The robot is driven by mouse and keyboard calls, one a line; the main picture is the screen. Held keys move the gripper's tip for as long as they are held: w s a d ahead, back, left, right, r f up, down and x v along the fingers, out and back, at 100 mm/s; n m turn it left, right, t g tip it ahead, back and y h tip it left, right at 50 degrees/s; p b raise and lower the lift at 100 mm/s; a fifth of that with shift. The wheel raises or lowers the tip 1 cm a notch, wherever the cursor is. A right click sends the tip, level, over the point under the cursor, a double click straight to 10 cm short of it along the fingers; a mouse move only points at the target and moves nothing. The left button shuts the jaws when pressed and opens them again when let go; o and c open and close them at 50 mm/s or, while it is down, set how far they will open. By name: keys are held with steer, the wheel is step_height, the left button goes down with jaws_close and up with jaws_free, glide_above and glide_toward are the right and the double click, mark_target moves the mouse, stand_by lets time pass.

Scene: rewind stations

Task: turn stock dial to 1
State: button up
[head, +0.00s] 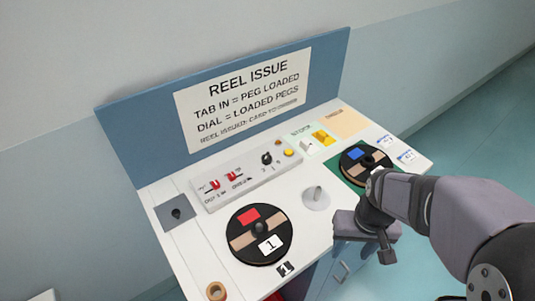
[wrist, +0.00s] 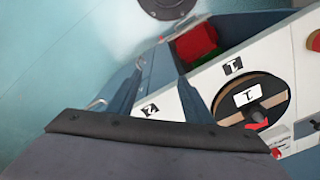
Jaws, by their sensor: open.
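A small black dial knob (head: 266,158) sits on the raised white control panel (head: 225,190) at the back of the bench, with small marks below it too small to read. I take it for the stock dial; which mark it points at cannot be told. My gripper (head: 366,246) is open and empty in the head view, out over the bench's front right edge, well right of and nearer than the dial, not touching it. In the wrist view the fingers of my gripper (wrist: 160,82) stand apart with nothing between them. The dial is not clearly visible there.
A black reel (head: 246,246) labelled 1 lies front left; it also shows in the wrist view (wrist: 272,88). Another reel (head: 352,172) lies on a green mat at right, close to my arm. A sign board (head: 245,95) rises behind.

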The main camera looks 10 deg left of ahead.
steer(key=w+a+r+n+t+y+p, duration=0.1)
steer(key=w+a+r+n, duration=0.1)
steer(key=w+a, duration=0.45)
steer(key=w+a+r+n+t+p, duration=0.1)
steer(key=w+a+r, duration=0.15)
steer(key=w, duration=0.75)
steer(key=n+t+y+p, duration=0.1)
steer(key=n+y+p, duration=0.1)
steer(key=n, duration=0.1)
glide_toward(267, 156)
steer(key=f, duration=0.2)
steer(key=shift+w+a+p+x, duration=0.15)
steer(key=shift+p+x, duration=0.65)
steer(key=shift+x, duration=0.95)
steer(key=shift+w+a+p+x, duration=0.15)
steer(key=shift+p+x, duration=0.6)
steer(key=shift+x, duration=1.05)
steer(key=shift+d+r, duration=0.1)
steer(key=shift+r, duration=0.05)
steer(key=c, duration=1.1)
